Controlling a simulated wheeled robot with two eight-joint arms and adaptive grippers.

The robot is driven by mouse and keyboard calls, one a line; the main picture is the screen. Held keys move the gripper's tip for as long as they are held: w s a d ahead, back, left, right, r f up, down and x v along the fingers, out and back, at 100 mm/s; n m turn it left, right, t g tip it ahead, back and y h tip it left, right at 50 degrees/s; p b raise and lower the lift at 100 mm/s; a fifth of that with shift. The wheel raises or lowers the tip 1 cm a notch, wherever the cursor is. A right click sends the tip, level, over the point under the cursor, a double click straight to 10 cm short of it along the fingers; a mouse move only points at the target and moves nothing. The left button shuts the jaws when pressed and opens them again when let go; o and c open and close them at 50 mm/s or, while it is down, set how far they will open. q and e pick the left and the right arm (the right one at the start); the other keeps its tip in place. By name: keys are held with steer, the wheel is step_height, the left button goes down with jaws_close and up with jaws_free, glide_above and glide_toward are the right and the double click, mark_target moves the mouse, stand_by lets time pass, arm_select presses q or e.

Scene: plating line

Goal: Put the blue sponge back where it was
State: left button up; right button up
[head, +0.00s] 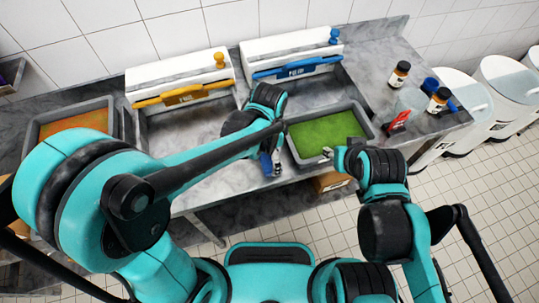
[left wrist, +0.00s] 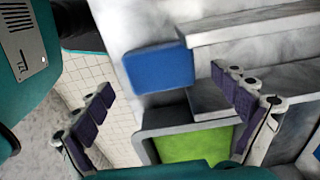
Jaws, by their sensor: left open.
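The blue sponge (left wrist: 159,67) shows in the left wrist view as a flat rounded block by the counter's edge, beside the grey tub. In the head view my left gripper and arm largely hide its place. My left gripper (head: 270,166) is over the counter's front edge, left of the green tub. Its fingers are spread wide in the left wrist view (left wrist: 163,84), with the sponge beyond and between them, not held. My right gripper (head: 334,155) is at the green tub's front edge. Its finger opening is too small to read.
A grey tub (head: 364,120) holds green contents; another at left (head: 112,118) holds orange. White boxes with a yellow handle (head: 186,95) and a blue handle (head: 297,68) stand behind. Brown bottles (head: 399,74) and a red item (head: 398,120) are at right. White bins (head: 463,92) stand beyond.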

mark_target(269, 159)
arm_select(q)
step_height(269, 159, up, 10)
steer(key=p, duration=0.3)
steer(key=s+a+r+n+t, duration=0.2)
steer(key=a+n+t, duration=0.1)
steer(key=a+n, duration=0.4)
steer(key=s+a+r+n+t, duration=0.2)
steer(key=s+a+n+t, duration=0.1)
steer(key=a+n, duration=0.4)
steer(key=shift+a+t, duration=0.6)
steer(key=shift+a, duration=1.25)
steer(key=shift+s+f, duration=0.1)
